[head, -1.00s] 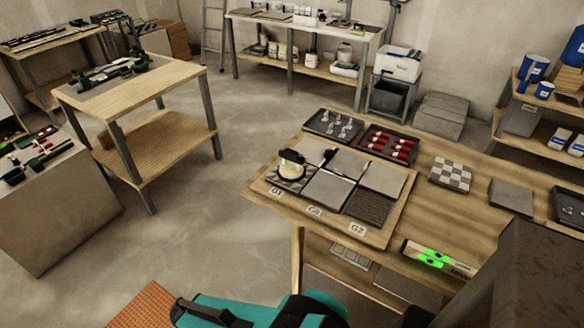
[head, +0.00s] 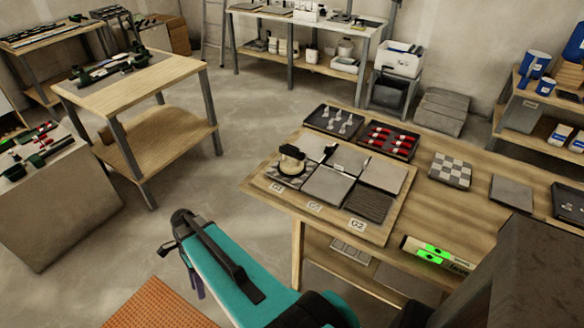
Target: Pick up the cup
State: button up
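My arm, teal with black parts, rises from the bottom edge and stands left of the workbench, apart from the cup. Its dark far end is over the floor. I cannot make out gripper fingers, and nothing of mine touches the cup.
The workbench (head: 445,215) also bears a tray of grey clips (head: 335,121), a tray of red pieces (head: 389,140), a checkered tile (head: 450,170) and a green-lit level (head: 433,254). A wooden table (head: 125,88) stands at left. Open floor lies between.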

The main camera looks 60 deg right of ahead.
jog(key=w+d+r+m+t, duration=0.1)
jog(key=w+d+r+m, duration=0.2)
jog(key=d+r, duration=0.3)
jog(key=w+d+r+m+t, duration=0.25)
jog(key=d+r, duration=0.25)
jog(key=d, duration=0.3)
notch_tip(320, 180, up, 29)
jog(key=m+t+h, duration=0.4)
jog(key=m+t, duration=0.1)
jog(key=m, duration=0.4)
send_over(293, 147)
jog(key=s, duration=0.5)
jog(key=shift+w+f+n+g+p, duration=0.15)
jog(key=shift+n+g+p, duration=0.1)
jog(key=shift+p, duration=0.15)
jog(key=shift+p+x, duration=0.85)
jog(key=shift+x, duration=3.25)
jog(key=shift+f, duration=0.2)
jog(key=shift+w+a+f, duration=0.1)
jog(key=shift+f, duration=0.05)
